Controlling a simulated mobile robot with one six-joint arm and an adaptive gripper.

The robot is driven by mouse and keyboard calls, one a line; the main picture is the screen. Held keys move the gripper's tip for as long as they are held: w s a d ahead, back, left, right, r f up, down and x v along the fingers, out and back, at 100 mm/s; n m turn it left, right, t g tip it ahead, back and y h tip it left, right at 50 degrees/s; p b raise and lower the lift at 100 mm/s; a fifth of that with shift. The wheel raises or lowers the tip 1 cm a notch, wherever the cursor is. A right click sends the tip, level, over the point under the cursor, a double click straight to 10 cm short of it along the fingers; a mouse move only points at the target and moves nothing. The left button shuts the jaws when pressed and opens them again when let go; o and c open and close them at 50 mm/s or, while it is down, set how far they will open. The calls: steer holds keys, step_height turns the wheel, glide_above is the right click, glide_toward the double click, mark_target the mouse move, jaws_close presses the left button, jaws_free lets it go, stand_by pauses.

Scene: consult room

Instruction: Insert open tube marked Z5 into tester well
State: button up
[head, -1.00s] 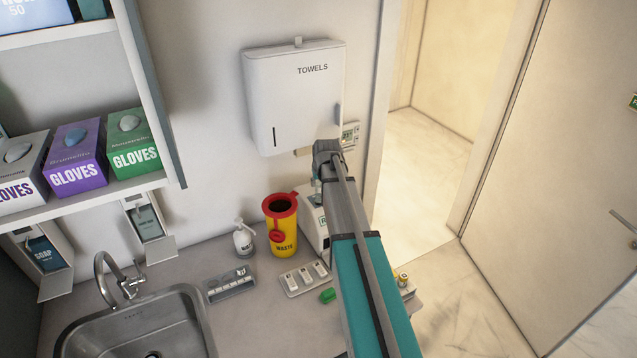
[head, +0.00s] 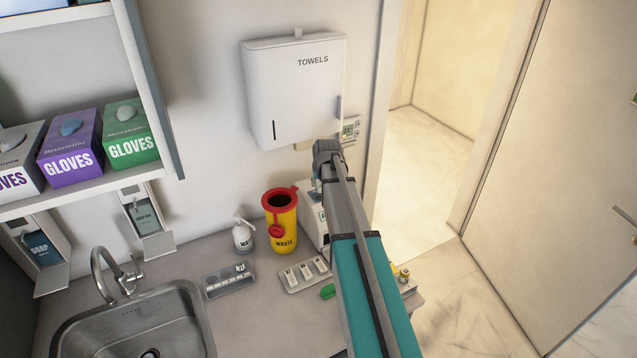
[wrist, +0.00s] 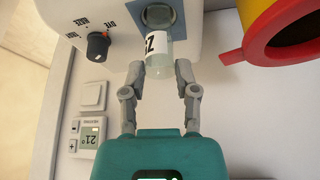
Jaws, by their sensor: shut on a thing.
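My gripper (wrist: 158,82) is shut on a clear tube (wrist: 154,70) with a white label in the wrist view. A "Z" shows on the label; the rest of the mark is not clear. The white tester (wrist: 185,32) is right behind the tube, with a blue-grey panel (wrist: 180,12) and a dark knob (wrist: 97,45). A dark round shape lies at the tube's upper end against the panel. I cannot tell whether it is the tube's mouth or the well, or whether the tube is inside.
A yellow waste bin (head: 284,222) with a red rim stands just left of the tester; it is close in the wrist view (wrist: 255,18). A white pump bottle (head: 242,236), grey trays (head: 228,281) and a sink (head: 160,325) are further left. A towel dispenser (head: 295,95) hangs above.

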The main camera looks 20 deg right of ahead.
steer(key=shift+f+b, duration=1)
steer(key=shift+f, duration=0.05)
steer(key=o, duration=1)
stand_by(0.5)
steer(key=shift+s, duration=0.1)
